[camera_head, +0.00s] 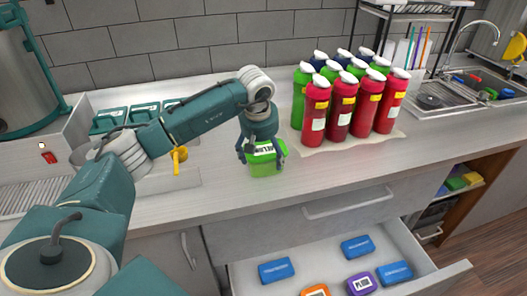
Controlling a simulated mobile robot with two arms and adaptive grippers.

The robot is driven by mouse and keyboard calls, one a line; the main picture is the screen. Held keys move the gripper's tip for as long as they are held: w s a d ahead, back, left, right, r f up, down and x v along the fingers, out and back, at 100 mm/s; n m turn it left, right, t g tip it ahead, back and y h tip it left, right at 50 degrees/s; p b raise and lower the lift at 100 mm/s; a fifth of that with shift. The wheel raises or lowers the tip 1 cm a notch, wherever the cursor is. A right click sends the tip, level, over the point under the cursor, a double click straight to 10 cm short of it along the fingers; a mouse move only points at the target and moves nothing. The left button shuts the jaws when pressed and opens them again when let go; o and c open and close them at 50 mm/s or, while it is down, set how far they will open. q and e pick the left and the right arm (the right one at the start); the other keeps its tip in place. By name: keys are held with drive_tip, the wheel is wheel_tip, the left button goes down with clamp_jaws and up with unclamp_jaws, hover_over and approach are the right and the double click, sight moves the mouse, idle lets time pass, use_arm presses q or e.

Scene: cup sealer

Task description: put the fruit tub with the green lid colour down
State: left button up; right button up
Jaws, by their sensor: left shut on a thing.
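The fruit tub with the green lid colour (264,163) is a bright green box with a white label, upright at the front part of the counter (225,195). My left gripper (262,153) comes down from above and is shut on it, with a finger on each side. I cannot tell whether the tub's underside touches the counter. My right gripper is not in view.
Several red, green and dark bottles (343,105) stand close together on a mat to the right. An open drawer (330,250) below holds blue, orange and purple tubs. A sink (480,88) is at far right. Counter beside the tub is clear.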

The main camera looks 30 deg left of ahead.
use_arm(q)
drive_tip(key=o, duration=1.5)
drive_tip(key=shift+r, duration=0.1)
drive_tip(key=b+v, duration=0.2)
drive_tip(key=v, duration=1)
drive_tip(key=shift+d, duration=0.1)
